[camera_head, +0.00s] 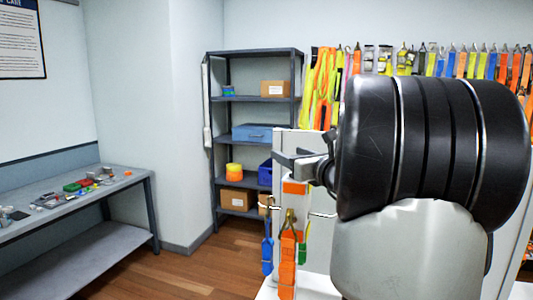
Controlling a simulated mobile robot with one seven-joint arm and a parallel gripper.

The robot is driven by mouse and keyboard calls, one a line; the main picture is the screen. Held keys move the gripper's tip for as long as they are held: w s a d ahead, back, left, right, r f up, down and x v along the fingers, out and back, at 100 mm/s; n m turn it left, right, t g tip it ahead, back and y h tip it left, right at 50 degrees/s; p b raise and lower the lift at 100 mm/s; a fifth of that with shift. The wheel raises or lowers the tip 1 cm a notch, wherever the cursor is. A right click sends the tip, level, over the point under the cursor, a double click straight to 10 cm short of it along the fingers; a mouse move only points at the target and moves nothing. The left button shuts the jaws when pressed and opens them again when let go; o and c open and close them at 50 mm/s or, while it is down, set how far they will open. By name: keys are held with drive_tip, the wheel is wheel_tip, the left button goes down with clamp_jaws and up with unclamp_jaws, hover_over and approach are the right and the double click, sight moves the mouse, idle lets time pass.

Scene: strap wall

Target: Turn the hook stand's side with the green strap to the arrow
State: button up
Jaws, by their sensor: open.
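The hook stand (295,203) is a pale upright post with an orange band, partly behind my arm. Straps hang from its hooks. A blue strap (267,255) is on the left, an orange strap (288,262) faces me, and the green strap (302,251) shows only in part just right of the orange one. My gripper (288,158) is open and empty, at the top of the stand; I cannot tell whether it touches it. I do not see the arrow. My arm hides much of the right side.
A grey shelf rack (212,150) with boxes stands behind, left of the stand. A workbench (130,178) with small parts is at the left wall. Straps and vests (320,85) hang along the back. The wooden floor (180,272) between bench and stand is clear.

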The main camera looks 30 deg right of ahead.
drive_tip(key=shift+w, duration=0.3)
clamp_jaws()
